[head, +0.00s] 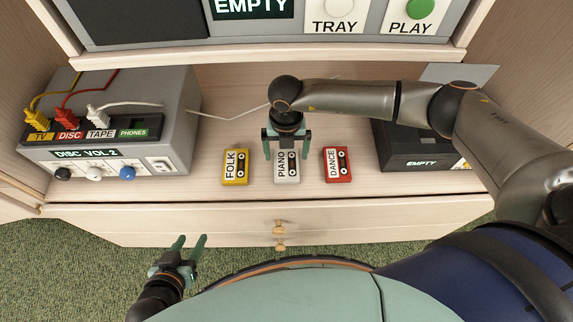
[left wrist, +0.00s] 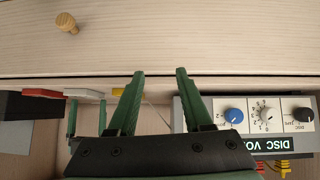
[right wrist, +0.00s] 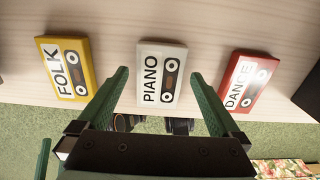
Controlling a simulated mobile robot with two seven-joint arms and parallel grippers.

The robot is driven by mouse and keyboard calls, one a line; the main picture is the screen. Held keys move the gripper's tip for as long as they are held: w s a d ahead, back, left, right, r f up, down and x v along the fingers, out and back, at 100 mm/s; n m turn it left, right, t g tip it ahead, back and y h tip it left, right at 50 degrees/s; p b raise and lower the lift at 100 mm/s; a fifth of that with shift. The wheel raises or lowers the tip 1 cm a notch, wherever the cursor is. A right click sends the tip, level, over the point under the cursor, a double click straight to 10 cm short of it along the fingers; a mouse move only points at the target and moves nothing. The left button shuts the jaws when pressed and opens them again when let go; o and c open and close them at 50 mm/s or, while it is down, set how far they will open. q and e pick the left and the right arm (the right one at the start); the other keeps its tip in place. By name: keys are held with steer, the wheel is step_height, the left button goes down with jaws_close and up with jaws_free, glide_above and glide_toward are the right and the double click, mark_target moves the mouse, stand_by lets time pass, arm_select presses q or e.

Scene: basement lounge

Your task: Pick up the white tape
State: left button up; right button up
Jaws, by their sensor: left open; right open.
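The white tape (head: 288,168), labelled PIANO, lies on the wooden shelf between a yellow FOLK tape (head: 236,167) and a red DANCE tape (head: 338,164). My right gripper (head: 287,156) is open above the white tape, its fingers to either side of it in the head view. In the right wrist view the white tape (right wrist: 161,75) shows between and beyond the open fingertips (right wrist: 158,76), with nothing held. My left gripper (head: 191,240) is open and empty in front of the cabinet. The left wrist view also shows its open fingers (left wrist: 160,74).
A grey DISC VOL.2 box (head: 170,115) with knobs and cables stands at the left of the shelf. A black EMPTY box (head: 405,150) stands at the right. A drawer with a round knob (head: 279,228) is below. A panel with TRAY and PLAY buttons (head: 420,8) is above.

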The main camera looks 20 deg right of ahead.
step_height(320, 180, down, 2)
arm_select(q)
steer(key=shift+w+a+r+t, duration=0.15)
steer(key=shift+w+r+t, duration=0.45)
steer(key=shift+w+r, duration=0.4)
arm_select(e)
steer(key=shift+c, duration=0.2)
arm_select(q)
steer(key=shift+s+f, duration=0.1)
steer(key=shift+s, duration=0.05)
arm_select(e)
steer(key=shift+r, duration=0.1)
steer(key=c, duration=1.2)
